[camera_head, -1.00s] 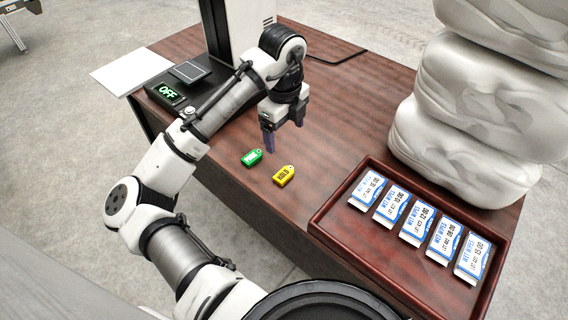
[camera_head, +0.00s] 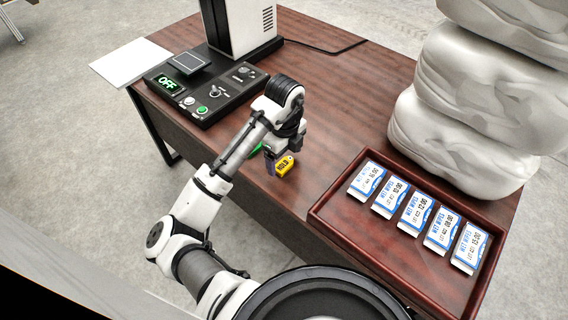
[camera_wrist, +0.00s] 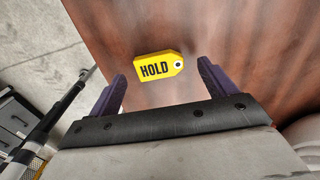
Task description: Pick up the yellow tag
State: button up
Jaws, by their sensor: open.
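The yellow tag (camera_head: 285,165) lies on the brown desk, with black lettering on it. In the wrist view the yellow tag (camera_wrist: 158,67) reads HOLD and has a white-ringed hole at its right end. My gripper (camera_head: 271,160) is down near the desk, close beside the tag in the head view. In the wrist view my gripper (camera_wrist: 160,82) is open, its two purple fingers apart, with the tag lying ahead of and between the fingertips, not gripped. Whether the fingertips touch the desk cannot be told.
A green tag (camera_head: 256,149) is mostly hidden behind my arm. A wooden tray (camera_head: 335,236) with several white and blue packets stands at the right. A control box (camera_head: 204,92) reading OFF is at the back left. White sacks (camera_head: 450,140) are stacked at the right.

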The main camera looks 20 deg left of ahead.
aim_at(285, 163)
jog(key=shift+f, duration=0.9)
jog(key=shift+c, duration=0.2)
jog(key=c, duration=1)
jog(key=shift+r, duration=0.15)
notch_tip(285, 163, up, 20)
